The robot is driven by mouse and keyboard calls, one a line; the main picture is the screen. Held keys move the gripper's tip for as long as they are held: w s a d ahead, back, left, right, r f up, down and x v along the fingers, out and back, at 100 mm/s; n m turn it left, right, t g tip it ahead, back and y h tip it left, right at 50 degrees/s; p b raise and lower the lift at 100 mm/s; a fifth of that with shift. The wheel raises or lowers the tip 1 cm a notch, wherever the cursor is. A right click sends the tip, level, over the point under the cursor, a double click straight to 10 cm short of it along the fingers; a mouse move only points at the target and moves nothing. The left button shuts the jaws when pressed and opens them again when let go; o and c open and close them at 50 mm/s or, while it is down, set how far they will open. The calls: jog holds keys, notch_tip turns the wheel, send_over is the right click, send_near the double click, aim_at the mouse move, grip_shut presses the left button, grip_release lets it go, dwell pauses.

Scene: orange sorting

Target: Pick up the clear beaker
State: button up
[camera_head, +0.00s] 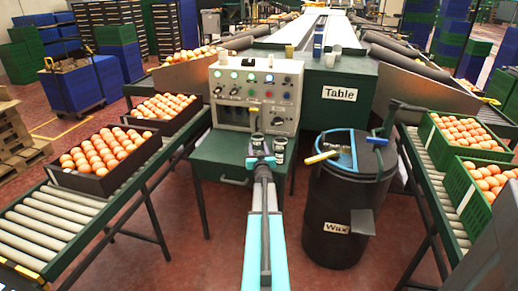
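My arm reaches forward from the bottom centre. My gripper (269,148) is in front of the control panel, above the low green cabinet. Its two dark fingers stand apart with nothing visible between them. Several small containers stand at the front of the green table (348,76), beyond and above my gripper in the picture. One is a blue upright container (318,43), one a small pale container (332,58), and one a small yellowish container (289,50). They are too small to tell surely which is the clear beaker. My gripper is well apart from them.
The control panel (255,92) stands directly ahead. A black wax barrel (340,205) with a blue rim is right of my arm. Roller conveyors (75,215) with orange trays (105,160) run along the left, and green crates (463,180) line the right. Red floor is open beside the arm.

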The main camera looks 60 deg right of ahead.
aim_at(258, 143)
jog(key=shift+r, duration=0.2)
jog(key=shift+r, duration=0.25)
notch_tip(258, 143, up, 3)
jog(key=shift+r+p, duration=0.1)
jog(key=shift+p, duration=0.4)
jog(key=v, duration=1.6)
jog(key=shift+w+a+r, duration=0.3)
jog(key=shift+w+r, duration=0.1)
jog(key=shift+r, duration=0.1)
jog(key=shift+r, duration=0.1)
